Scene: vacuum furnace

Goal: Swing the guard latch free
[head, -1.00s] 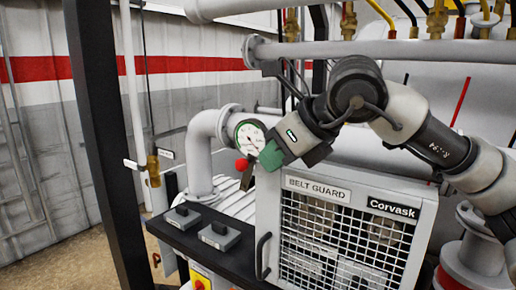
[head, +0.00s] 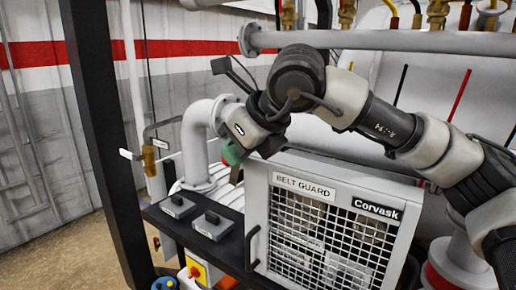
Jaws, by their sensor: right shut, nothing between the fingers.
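The belt guard (head: 257,205) is a light grey box with a mesh front and a "BELT GUARD" label. Beside its upper left corner is a small dark upright piece (head: 236,176), with a bit of a red knob (head: 224,161) near it. I take these for the latch but cannot be sure, as my gripper hides most of that spot. My right gripper (head: 232,153), grey with a green part, is shut and empty. It points down and left at this corner. I cannot tell whether it touches the knob. My left gripper is not in view.
A black handle (head: 252,249) is on the guard's left edge. Two grey boxes (head: 212,225) sit on the dark ledge to the left. A grey pipe (head: 196,145) bends behind my gripper, and a long horizontal pipe (head: 400,39) runs above my arm. A dark post (head: 95,130) stands left.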

